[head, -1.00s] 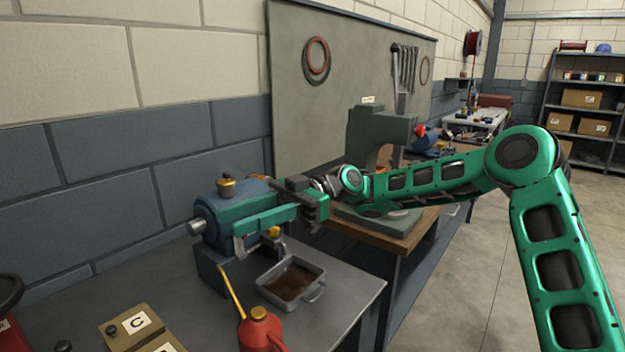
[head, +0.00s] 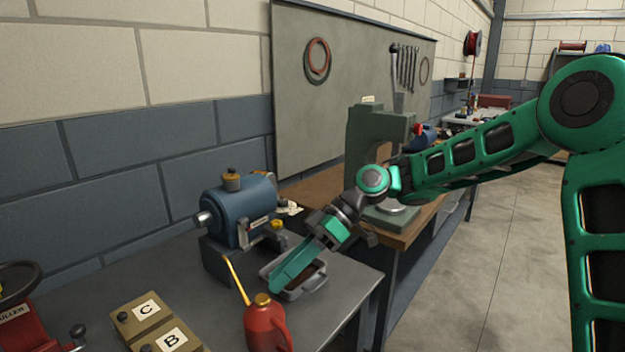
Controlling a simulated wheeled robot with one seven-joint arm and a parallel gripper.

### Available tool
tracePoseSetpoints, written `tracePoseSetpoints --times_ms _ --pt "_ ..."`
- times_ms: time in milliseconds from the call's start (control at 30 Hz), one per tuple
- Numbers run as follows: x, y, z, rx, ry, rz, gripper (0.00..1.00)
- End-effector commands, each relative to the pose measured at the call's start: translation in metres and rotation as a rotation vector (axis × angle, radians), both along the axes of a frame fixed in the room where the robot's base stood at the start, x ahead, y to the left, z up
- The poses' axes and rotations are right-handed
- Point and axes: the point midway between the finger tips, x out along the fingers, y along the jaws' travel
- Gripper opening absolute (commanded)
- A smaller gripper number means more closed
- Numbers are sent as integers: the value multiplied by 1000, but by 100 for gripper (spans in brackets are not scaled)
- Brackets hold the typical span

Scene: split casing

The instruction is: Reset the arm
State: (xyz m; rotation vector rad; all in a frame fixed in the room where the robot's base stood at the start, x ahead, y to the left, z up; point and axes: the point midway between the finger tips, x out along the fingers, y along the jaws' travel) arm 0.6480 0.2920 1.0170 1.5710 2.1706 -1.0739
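My gripper (head: 283,277) is at the end of my green arm, angled down to the left over the drip tray (head: 304,290). One long green finger shows in front of the tray and hides part of it. The other finger is not clearly seen, so I cannot tell how far apart they are. The blue casing (head: 240,210) stands on a dark base on the bench, left of my gripper, with a brass cap on top and a brass fitting at its lower right. A gap shows between the casing and my gripper.
A red oil can (head: 264,325) with a long yellow spout stands in front of the tray. Boxes marked C (head: 146,310) and B (head: 172,340) and a red puller (head: 30,325) are at front left. A green press (head: 378,135) stands behind my wrist. Floor at right is open.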

Motion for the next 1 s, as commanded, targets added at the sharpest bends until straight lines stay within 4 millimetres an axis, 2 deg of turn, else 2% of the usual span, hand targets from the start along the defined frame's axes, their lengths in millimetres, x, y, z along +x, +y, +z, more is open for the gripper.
tracePoseSetpoints --times_ms 100,200,333,467,600,667,800,900,1000 --pt "7 -47 -23 -202 13 -161 34" --pt "11 -94 -38 -357 31 -314 34" --pt "8 -160 -46 -535 61 -530 34" --pt "-6 -230 -47 -682 106 -762 34" --pt "-36 -302 -43 -806 171 -1023 34" --pt "-54 -330 -40 -847 206 -1137 34" --pt "-104 -389 -35 -918 305 -1401 34" --pt "-144 -422 -34 -945 389 -1578 34" --pt "-181 -444 -37 -956 472 -1720 34"
